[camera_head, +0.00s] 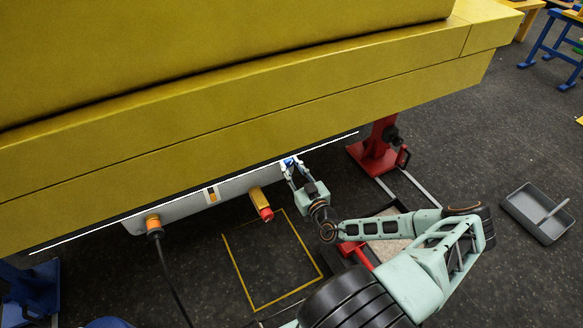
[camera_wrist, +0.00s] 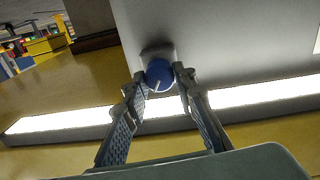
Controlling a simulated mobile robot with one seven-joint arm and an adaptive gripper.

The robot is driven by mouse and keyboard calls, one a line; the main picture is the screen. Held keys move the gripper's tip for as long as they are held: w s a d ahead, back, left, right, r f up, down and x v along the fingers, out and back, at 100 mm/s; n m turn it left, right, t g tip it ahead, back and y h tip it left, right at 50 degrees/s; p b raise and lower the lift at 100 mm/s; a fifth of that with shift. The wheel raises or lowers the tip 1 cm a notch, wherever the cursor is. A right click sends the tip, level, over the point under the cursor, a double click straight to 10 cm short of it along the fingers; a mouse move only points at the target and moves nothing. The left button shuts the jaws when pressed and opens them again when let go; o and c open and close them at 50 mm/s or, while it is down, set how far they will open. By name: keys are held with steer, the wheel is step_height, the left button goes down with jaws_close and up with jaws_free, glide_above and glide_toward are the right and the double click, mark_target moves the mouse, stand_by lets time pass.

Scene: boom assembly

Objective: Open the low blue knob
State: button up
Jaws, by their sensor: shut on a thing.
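The blue knob (camera_wrist: 159,75) is round with a pale pointer line and sits on a grey panel; it shows in the wrist view between my fingertips. My gripper (camera_wrist: 160,88) is shut on it, with one finger on each side. In the head view the knob (camera_head: 288,161) is a small blue spot at the right end of the grey panel (camera_head: 180,206), and my gripper (camera_head: 290,167) reaches up to it from below right. The fingers partly hide it there.
A large yellow boom (camera_head: 230,110) overhangs the panel. A red button on a yellow housing (camera_head: 262,205) and an orange cable plug (camera_head: 154,226) are left of my gripper. A red stand (camera_head: 376,150) is to the right. A grey tray (camera_head: 540,212) lies on the floor.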

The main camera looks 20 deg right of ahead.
steer(key=shift+r+m, duration=0.1)
steer(key=shift+m, duration=0.8)
steer(key=o, duration=1.2)
steer(key=shift+c, duration=0.2)
